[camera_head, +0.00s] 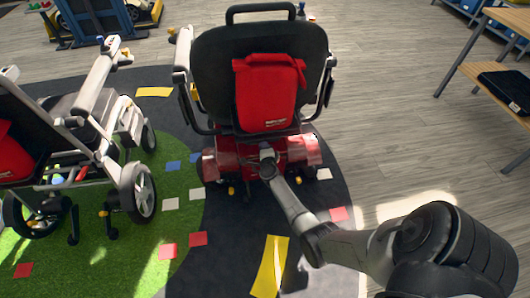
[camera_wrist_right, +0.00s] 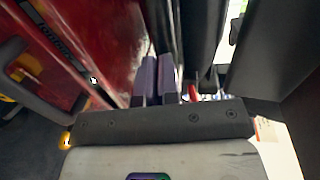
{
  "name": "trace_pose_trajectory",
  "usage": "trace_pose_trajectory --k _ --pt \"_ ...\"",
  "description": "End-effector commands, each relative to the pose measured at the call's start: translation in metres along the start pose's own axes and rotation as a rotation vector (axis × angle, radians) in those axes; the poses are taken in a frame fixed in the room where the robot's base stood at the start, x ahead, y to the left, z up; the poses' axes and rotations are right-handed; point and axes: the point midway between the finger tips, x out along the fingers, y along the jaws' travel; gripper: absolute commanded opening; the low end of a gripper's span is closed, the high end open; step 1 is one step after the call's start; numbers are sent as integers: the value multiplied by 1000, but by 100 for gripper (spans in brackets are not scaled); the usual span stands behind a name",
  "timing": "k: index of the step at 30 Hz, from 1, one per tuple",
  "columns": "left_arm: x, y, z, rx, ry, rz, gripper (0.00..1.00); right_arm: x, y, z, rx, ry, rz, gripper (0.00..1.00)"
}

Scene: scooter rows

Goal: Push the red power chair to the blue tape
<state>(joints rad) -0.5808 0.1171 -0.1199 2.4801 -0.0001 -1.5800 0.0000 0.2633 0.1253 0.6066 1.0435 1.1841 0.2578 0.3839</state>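The red power chair (camera_head: 222,156) stands in the middle of the head view with its black backrest towards me and a red bag (camera_head: 268,92) hanging on it. My right arm reaches in from the lower right. Its gripper (camera_head: 266,152) is at the chair's red rear body, below the bag; I cannot tell whether it touches. In the right wrist view the two purple-grey fingers (camera_wrist_right: 157,80) lie close together with nothing seen between them, beside the red body panel (camera_wrist_right: 95,40). Small blue tape squares (camera_head: 173,166) lie on the floor left of the chair. My left gripper is out of view.
A grey wheelchair (camera_head: 138,192) stands close on the left, on green turf. Yellow tape (camera_head: 270,266) and red and white squares mark the dark mat. A wooden bench (camera_head: 462,68) stands at the upper right. Wooden floor (camera_head: 390,120) right of the chair is clear.

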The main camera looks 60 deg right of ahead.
Motion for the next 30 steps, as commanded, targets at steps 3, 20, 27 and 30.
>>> trace_pose_trajectory --k 3,20,27,30 --pt "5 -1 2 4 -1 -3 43 8 1 0 0 0 1 0" --pt "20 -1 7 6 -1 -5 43 39 -4 -1 0 1 1 0" --pt "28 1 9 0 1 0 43 53 -5 0 0 0 2 0" --pt "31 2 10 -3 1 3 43 57 -6 0 0 0 2 0"
